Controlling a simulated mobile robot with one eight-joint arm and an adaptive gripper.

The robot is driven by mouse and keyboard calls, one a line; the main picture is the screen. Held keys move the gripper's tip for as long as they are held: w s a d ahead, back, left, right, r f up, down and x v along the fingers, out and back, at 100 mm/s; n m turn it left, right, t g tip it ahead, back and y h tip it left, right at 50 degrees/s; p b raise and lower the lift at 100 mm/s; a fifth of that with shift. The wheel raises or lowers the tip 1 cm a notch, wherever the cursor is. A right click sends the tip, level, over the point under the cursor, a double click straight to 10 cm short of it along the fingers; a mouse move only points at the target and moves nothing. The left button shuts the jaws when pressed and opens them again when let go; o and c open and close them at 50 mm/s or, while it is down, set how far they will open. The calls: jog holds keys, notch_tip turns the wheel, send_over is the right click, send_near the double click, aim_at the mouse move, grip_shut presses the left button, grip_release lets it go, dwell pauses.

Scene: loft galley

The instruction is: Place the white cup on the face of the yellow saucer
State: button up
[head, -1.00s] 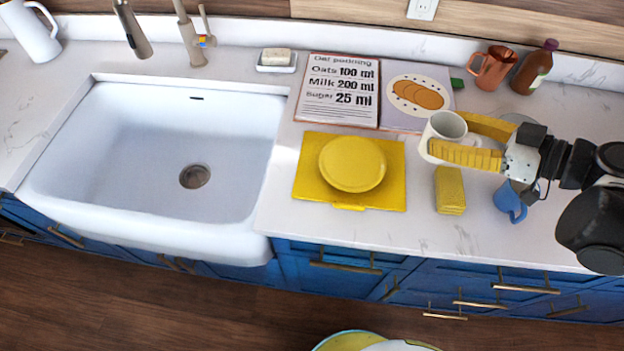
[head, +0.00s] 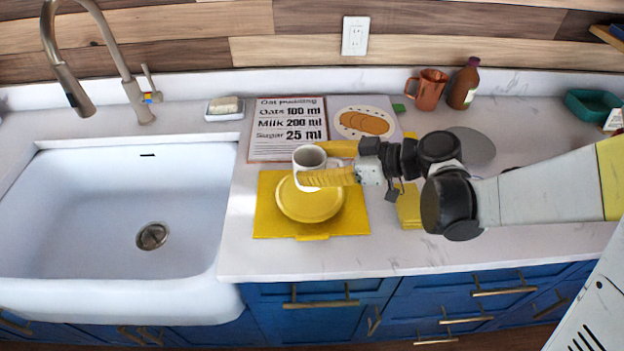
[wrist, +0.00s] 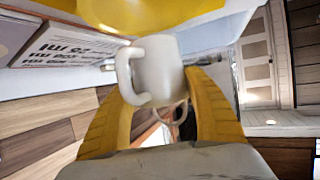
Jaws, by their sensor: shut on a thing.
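My gripper (head: 311,163) has yellow fingers shut on the white cup (head: 307,159), one finger on each side. The cup is upright and, in the head view, overlaps the back part of the yellow saucer (head: 311,207). The saucer lies on a yellow mat (head: 352,222). In the wrist view the cup (wrist: 158,68) sits between both fingers with its handle to the left, and the saucer (wrist: 150,14) fills the top. I cannot tell the cup's exact height above the saucer.
A recipe board (head: 287,130) and a picture card (head: 364,122) lie behind the mat. A yellow block (head: 409,210) is to its right, partly behind my arm. The sink (head: 110,215) is left. A copper mug (head: 428,90) and brown bottle (head: 463,86) stand at the back.

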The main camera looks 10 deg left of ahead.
jog(key=shift+f+b, duration=0.95)
jog(key=shift+f, duration=1)
jog(key=shift+f, duration=0.25)
jog(key=o, duration=1.3)
jog(key=shift+r, duration=0.1)
jog(key=shift+o, duration=0.2)
jog(key=shift+r, duration=0.1)
